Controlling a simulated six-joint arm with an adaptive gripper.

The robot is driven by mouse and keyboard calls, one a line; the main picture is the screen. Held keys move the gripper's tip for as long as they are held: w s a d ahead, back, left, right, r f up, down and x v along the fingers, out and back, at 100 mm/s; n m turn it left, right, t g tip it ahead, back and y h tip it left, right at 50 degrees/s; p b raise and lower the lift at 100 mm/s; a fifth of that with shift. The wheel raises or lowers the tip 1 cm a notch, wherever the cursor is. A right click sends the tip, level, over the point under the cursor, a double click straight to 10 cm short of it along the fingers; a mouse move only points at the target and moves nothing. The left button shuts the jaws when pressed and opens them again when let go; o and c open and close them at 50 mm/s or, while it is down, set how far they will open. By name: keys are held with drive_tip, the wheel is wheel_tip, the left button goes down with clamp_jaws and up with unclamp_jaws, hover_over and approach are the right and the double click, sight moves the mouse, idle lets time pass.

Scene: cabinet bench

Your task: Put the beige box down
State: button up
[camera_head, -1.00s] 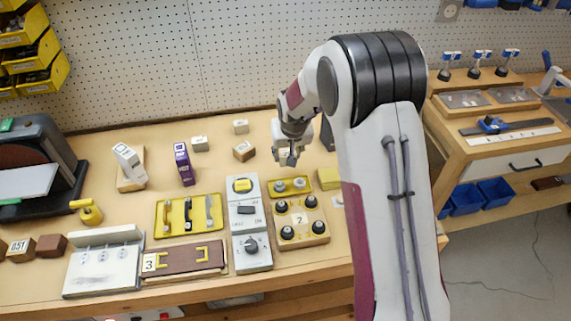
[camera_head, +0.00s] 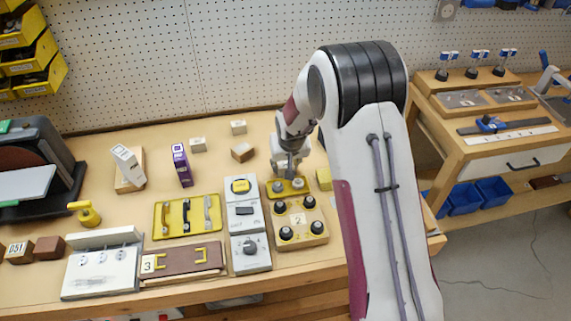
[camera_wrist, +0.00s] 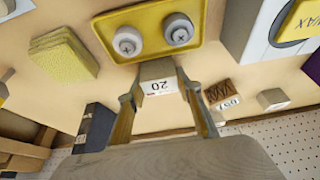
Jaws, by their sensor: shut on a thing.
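My gripper (camera_wrist: 160,88) is shut on the beige box (camera_wrist: 159,86), a small block with a white label reading 20, held between the two fingertips in the wrist view. In the head view my gripper (camera_head: 289,168) hangs at the back edge of the yellow plate with two grey knobs. The box is mostly hidden there by the gripper. I cannot tell whether its underside touches the bench (camera_head: 222,173).
The yellow two-knob plate (camera_wrist: 157,33) is close beside the box. A yellow sponge-like block (camera_wrist: 62,56) lies near. A brown lettered block (camera_wrist: 222,94) and a small pale block (camera_wrist: 272,98) stand on the other side. Bare bench lies between them.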

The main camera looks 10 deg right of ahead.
drive_tip(key=shift+f, duration=0.1)
drive_tip(key=o, duration=1.1)
drive_tip(key=shift+o, duration=0.2)
drive_tip(key=v, duration=1.2)
drive_tip(key=shift+r, duration=0.25)
